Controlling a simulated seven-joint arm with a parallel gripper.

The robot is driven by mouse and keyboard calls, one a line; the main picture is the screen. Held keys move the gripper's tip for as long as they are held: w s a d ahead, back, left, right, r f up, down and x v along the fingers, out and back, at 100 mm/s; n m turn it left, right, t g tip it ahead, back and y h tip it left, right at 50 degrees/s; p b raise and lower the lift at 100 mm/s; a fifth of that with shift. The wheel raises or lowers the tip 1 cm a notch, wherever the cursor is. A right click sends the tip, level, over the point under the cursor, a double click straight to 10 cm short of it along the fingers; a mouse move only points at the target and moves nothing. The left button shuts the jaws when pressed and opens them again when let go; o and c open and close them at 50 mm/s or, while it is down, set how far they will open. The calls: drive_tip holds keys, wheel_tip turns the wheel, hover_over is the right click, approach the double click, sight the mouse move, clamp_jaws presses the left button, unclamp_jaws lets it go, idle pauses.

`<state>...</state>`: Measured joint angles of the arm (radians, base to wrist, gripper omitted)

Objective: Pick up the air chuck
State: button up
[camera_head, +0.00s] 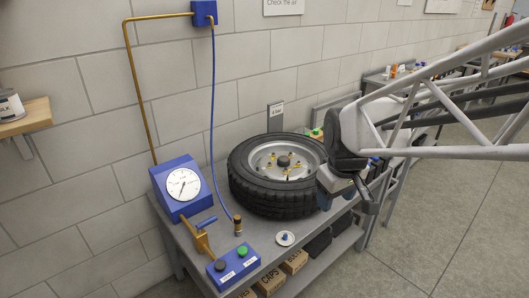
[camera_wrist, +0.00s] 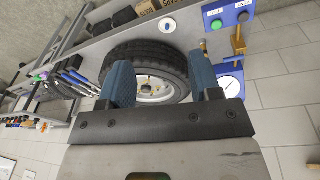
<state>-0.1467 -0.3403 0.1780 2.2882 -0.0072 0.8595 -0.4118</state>
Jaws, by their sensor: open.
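The air chuck (camera_head: 238,226), a small dark and brass piece, stands on the grey bench at the lower end of a thin blue hose (camera_head: 214,120). It is just left of the tire's front edge. It shows small in the wrist view (camera_wrist: 204,46), beyond my right-hand finger and beside the tire. My gripper (camera_head: 336,194) is at the right side of the tire, well apart from the chuck. In the wrist view my gripper (camera_wrist: 161,82) has its two blue fingers spread wide with nothing between them; the tire lies beyond.
A black tire (camera_head: 255,195) on a silver wheel fills the bench middle. A blue gauge box (camera_head: 172,204), a blue button box (camera_head: 228,267) and a brass bracket with a blue handle (camera_head: 203,241) stand left of the chuck. A small white dish (camera_head: 285,238) lies right of it.

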drive_tip(key=w+a+f+n, duration=0.3)
drive_tip(key=w+a+f, duration=0.15)
drive_tip(key=w, duration=0.25)
drive_tip(key=n+g, duration=0.2)
drive_tip(key=n, duration=0.9)
hover_over(237, 216)
drive_tip(key=f, duration=2.1)
drive_tip(key=shift+s+d+f, duration=0.2)
drive_tip(key=shift+d+f, duration=0.1)
drive_tip(key=shift+d, duration=0.1)
drive_tip(key=shift+w+a+f, duration=0.1)
drive_tip(key=shift+a+f, duration=0.15)
drive_tip(key=shift+f, duration=0.05)
drive_tip(key=shift+f, duration=1.3)
drive_tip(key=shift+a+f, duration=0.1)
drive_tip(key=shift+f, duration=2.5)
